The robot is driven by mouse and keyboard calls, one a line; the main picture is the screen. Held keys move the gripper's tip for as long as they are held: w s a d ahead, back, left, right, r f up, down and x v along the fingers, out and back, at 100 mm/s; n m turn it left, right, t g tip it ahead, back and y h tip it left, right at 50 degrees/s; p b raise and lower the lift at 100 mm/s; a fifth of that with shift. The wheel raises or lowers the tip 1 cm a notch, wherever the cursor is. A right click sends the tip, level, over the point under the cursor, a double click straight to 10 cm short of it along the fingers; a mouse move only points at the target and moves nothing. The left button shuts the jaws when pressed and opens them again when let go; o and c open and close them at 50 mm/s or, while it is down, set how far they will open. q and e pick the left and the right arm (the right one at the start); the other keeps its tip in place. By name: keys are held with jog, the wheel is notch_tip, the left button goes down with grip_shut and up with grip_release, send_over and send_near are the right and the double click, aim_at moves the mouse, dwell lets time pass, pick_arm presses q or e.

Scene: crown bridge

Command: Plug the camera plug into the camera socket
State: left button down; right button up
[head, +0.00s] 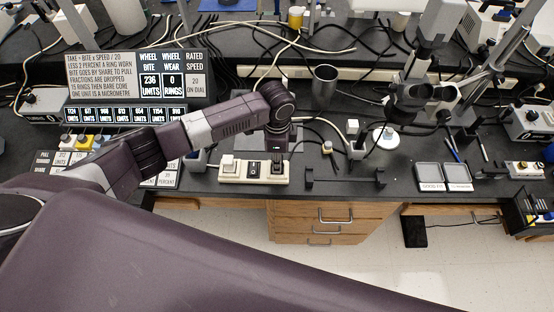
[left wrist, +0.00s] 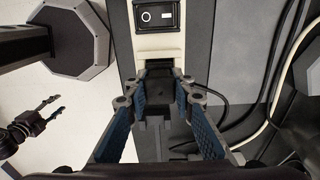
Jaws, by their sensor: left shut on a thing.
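My left gripper (head: 278,150) points down over the right part of a cream power strip (head: 238,178) at the bench's front edge. In the left wrist view its fingers (left wrist: 160,78) are shut on a dark plug (left wrist: 163,95), at the strip's dark socket (left wrist: 160,58) beside a black rocker switch (left wrist: 157,16). Whether the plug is seated or just above the socket cannot be told. A dark cable (left wrist: 213,93) shows beside the fingers. My right gripper (left wrist: 52,108) hangs low over the floor in the left wrist view, fingers apart and empty.
Small black brackets (head: 309,178) stand right of the strip. A microscope (head: 410,95), a dark cup (head: 324,80) and loose cables lie behind. Two grey trays (head: 429,172) are farther right. Wooden drawers (head: 330,215) sit below the bench edge.

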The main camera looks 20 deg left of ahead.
pick_arm(q)
jog(key=shift+f, duration=0.55)
jog(key=c, duration=1.6)
grip_release()
notch_tip(320, 180, up, 12)
jog(key=shift+o, duration=0.4)
jog(key=shift+w, duration=0.1)
